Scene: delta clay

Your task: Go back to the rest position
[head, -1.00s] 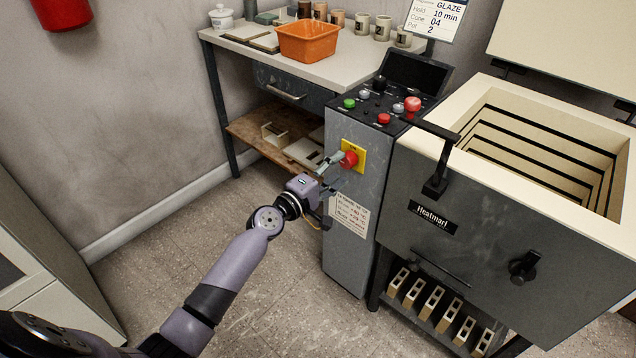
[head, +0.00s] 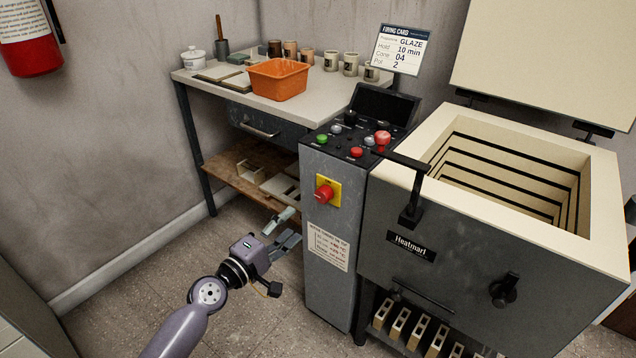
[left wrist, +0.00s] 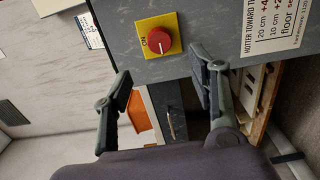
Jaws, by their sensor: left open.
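My left gripper (head: 283,229) is open and empty. In the head view it hangs in the air to the lower left of the red rotary knob (head: 325,193). The knob sits on a yellow plate (head: 334,184) on the grey control cabinet. In the left wrist view, both fingers of the gripper (left wrist: 163,98) stand apart, with the red knob (left wrist: 159,40) beyond them and not touched. My right gripper is not in view.
The grey control cabinet (head: 327,278) stands close to the right of my left gripper. The open kiln (head: 470,255) is right of it. A work table (head: 330,91) with an orange bin (head: 278,79) stands behind. The floor (head: 130,305) at the left is clear.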

